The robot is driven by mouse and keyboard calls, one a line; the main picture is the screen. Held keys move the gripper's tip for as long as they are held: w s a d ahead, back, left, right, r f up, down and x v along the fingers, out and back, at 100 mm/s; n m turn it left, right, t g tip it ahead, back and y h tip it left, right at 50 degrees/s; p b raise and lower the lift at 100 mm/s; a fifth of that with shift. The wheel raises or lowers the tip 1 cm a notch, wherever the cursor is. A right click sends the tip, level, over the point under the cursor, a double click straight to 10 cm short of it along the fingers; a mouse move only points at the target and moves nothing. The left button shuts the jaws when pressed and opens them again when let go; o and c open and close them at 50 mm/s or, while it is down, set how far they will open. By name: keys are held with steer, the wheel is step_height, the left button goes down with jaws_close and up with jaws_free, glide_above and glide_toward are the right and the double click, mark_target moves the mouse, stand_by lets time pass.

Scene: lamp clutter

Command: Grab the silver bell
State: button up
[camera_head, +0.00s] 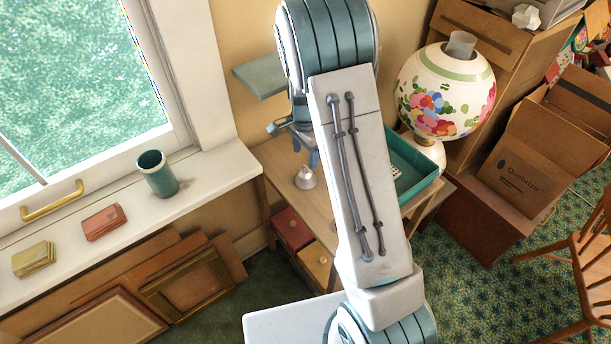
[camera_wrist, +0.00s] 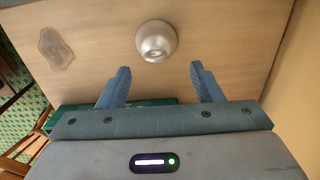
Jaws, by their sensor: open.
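The silver bell (camera_head: 305,177) stands on a small wooden table in the head view, left of my arm. In the wrist view the bell (camera_wrist: 156,41) is seen from above, ahead of my fingertips and roughly between their lines. My gripper (camera_wrist: 159,70) is open and empty, its two blue fingers apart and not touching the bell. In the head view my gripper (camera_head: 305,150) shows partly at the table's back, above the bell in the picture; my arm hides some of the table.
The wooden table (camera_head: 273,156) also holds a green tray (camera_head: 418,190), right of my arm. A flowered lamp (camera_head: 445,90) stands behind the tray. A wall shelf (camera_head: 262,78) is at upper left. A green cup (camera_head: 157,174) stands on the windowsill. The tabletop around the bell is clear.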

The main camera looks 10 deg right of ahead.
mark_target(305, 165)
steer(key=f, duration=0.3)
steer(key=f+p, duration=0.1)
steer(key=f, duration=0.1)
steer(key=shift+s+f, duration=0.3)
steer(key=shift+s, duration=0.05)
steer(key=c, duration=1.1)
